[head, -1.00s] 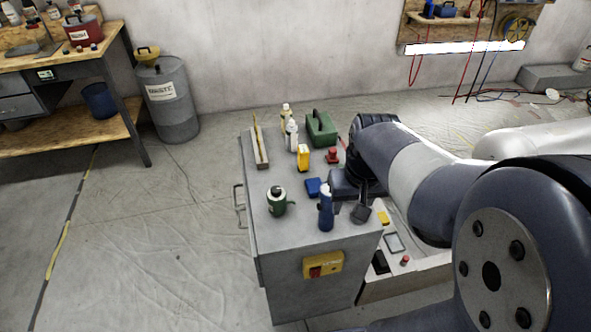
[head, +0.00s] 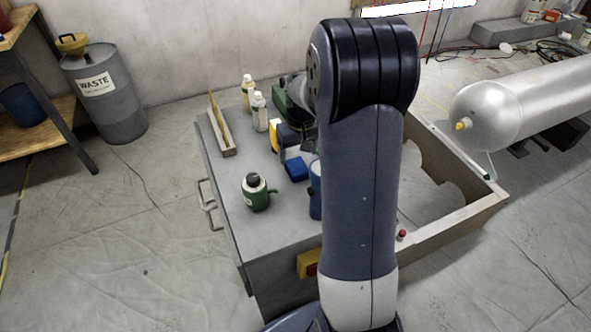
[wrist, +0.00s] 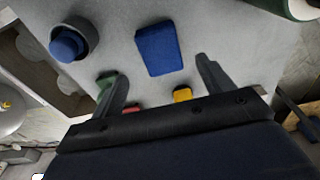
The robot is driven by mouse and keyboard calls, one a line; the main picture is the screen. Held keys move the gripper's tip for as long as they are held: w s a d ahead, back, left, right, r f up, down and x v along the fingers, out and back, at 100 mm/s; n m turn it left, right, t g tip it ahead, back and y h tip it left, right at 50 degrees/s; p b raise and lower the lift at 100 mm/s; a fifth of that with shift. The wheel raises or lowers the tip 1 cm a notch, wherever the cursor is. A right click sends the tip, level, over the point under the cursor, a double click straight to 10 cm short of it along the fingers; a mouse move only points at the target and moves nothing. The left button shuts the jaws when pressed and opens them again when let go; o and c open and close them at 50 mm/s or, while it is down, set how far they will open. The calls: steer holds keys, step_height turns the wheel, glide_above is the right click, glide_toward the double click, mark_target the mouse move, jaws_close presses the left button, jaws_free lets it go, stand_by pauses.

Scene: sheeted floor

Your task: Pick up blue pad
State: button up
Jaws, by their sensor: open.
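The blue pad (head: 296,169) lies flat on the grey cabinet top (head: 222,190), left of the blue bottle. In the wrist view the blue pad (wrist: 158,48) is a rounded rectangle just beyond my fingertips, roughly between their lines. My gripper (wrist: 160,72) is open and empty, with one finger on each side and the pad apart from both. In the head view my arm hides most of the gripper.
A blue bottle (head: 315,190) stands close right of the pad, partly behind my arm. A green bottle (head: 256,192) stands in front to the left. White bottles (head: 260,112), a wooden tray (head: 222,132) and a yellow item (head: 275,133) stand farther back.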

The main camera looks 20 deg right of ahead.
mark_target(297, 166)
step_height(297, 166, down, 6)
steer(key=shift+w+a, duration=0.1)
steer(key=shift+w, duration=0.05)
steer(key=shift+c, duration=0.4)
steer(key=c, duration=1)
steer(key=shift+o, duration=0.2)
steer(key=shift+r, duration=0.1)
step_height(297, 166, up, 10)
steer(key=shift+p, duration=0.3)
